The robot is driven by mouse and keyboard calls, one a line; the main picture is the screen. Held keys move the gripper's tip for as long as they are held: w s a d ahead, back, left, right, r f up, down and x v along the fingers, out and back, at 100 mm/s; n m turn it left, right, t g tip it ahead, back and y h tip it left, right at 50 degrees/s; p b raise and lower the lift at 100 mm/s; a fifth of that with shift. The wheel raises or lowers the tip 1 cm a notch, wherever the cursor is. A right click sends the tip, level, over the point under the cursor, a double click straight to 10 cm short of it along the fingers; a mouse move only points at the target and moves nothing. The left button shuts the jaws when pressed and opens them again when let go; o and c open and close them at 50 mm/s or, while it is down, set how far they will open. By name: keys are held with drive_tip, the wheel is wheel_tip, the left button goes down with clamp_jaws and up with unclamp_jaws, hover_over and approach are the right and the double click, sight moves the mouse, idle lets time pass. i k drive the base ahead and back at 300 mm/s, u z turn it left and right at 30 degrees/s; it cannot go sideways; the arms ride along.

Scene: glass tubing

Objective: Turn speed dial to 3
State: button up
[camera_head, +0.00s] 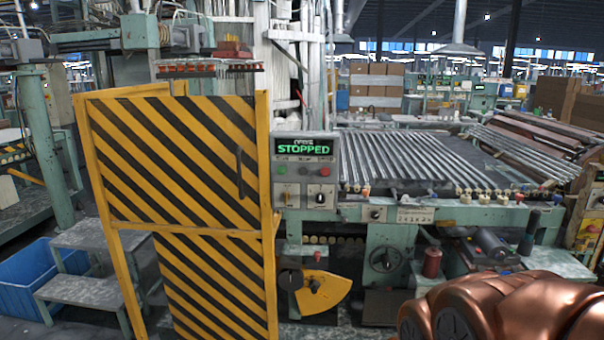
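A grey control panel (305,181) stands beside the striped door, with a lit display (305,147) reading "STOPPED" in green. Below the display are a green button (281,170) and a red button (325,171). Lower down are a switch (286,198) and a black knob (322,198) on a pale plate. A larger round dark dial (385,260) sits on the green machine front, lower right of the panel. The numbers on these dials are too small to read, and I cannot tell which one is the speed dial. My gripper is not in view; a copper-coloured part of my arm fills the lower right corner.
A yellow-and-black striped door (180,200) stands left of the panel. A yellow quadrant plate with a black handle (315,286) is below it. Glass tubes (400,160) lie on the machine bed. Grey steps (90,270) and a blue bin (40,275) are at left.

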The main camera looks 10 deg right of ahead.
sight(320, 198)
drive_tip(key=z, duration=0.35)
drive_tip(key=i, duration=0.15)
drive_tip(key=u, duration=0.4)
drive_tip(key=k, duration=0.5)
drive_tip(key=z, duration=0.8)
drive_tip(key=i, duration=0.75)
drive_tip(key=u, duration=2.6)
